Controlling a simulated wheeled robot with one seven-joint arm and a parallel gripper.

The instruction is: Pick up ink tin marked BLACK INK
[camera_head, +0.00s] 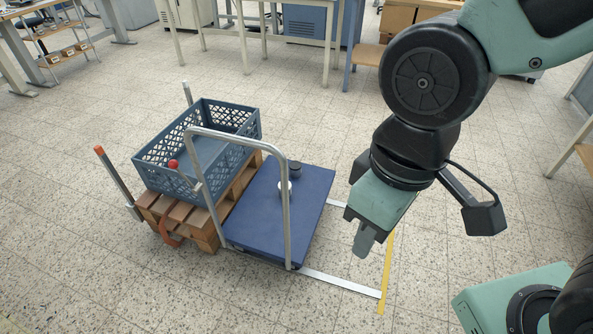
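A small dark cylindrical tin (296,170) stands on the blue platform (262,222) of a hand trolley, near its back. No marking can be read on it at this size, so I cannot tell whether it says BLACK INK. A small whitish object (285,188) sits just in front of it, partly hidden by the trolley's handle. My gripper (366,240) points downward to the right of the trolley, apart from both objects. Its fingers are seen edge-on, and nothing shows between them; whether they are open or shut is unclear.
The trolley's upright metal handle (288,225) rises in front of the platform. A blue-grey crate (165,178) with a red round item (172,164) stands on a wooden pallet (200,222) at left. White and yellow strips (388,270) mark the floor. Tables stand behind; the front-left floor is clear.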

